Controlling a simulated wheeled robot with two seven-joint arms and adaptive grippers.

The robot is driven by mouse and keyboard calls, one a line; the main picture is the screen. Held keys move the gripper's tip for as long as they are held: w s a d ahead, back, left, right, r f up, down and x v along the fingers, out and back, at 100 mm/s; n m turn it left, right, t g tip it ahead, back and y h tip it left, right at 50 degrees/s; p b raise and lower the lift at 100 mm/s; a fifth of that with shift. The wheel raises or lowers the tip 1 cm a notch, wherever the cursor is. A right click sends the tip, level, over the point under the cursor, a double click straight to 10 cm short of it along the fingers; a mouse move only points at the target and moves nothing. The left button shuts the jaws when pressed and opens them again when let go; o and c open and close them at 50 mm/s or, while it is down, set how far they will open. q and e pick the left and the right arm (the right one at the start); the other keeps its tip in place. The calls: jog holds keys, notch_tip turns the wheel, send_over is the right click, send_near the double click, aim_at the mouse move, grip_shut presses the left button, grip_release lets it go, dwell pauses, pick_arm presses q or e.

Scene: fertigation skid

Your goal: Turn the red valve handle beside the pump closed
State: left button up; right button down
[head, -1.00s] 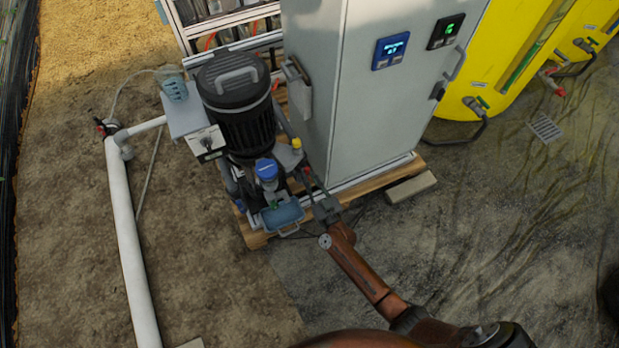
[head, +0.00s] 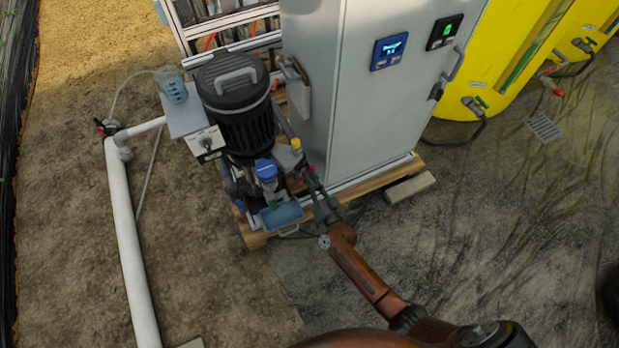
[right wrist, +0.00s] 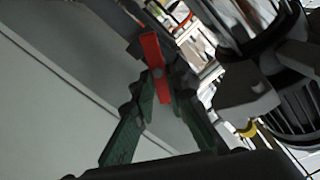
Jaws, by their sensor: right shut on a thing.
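The red valve handle (right wrist: 152,52) is a short red lever and shows clearly in the right wrist view, between the fingers of my right gripper (right wrist: 158,84). In the head view, my right gripper (head: 309,182) reaches in from the lower right beside the pump (head: 238,110) and is shut on the handle. Only small bits of red show there, and the fingers hide most of the handle and the valve body. The pump is black, with a ribbed motor and a grey top handle. My left gripper is not in view.
A grey cabinet (head: 365,120) with two small displays stands close to the right of the gripper. A blue tray (head: 281,216) sits just left of it, low by the pump. A wooden pallet (head: 385,180) lies underneath. The ground at lower right is open.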

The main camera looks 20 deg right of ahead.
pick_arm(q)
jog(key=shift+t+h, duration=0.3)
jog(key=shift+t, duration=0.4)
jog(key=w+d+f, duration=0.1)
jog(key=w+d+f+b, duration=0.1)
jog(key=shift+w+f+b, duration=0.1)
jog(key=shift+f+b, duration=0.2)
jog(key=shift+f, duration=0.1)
pick_arm(e)
jog(key=m, duration=0.8)
jog(key=f+m, duration=0.1)
jog(key=m, duration=0.2)
jog(key=shift+d+m, duration=0.15)
jog(key=shift+m, duration=0.25)
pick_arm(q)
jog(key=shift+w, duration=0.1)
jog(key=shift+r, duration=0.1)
pick_arm(e)
jog(key=c, duration=1.9)
grip_release()
jog(key=shift+c, duration=0.2)
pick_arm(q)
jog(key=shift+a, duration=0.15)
pick_arm(e)
jog(key=s, duration=1.2)
jog(key=shift+d, duration=0.2)
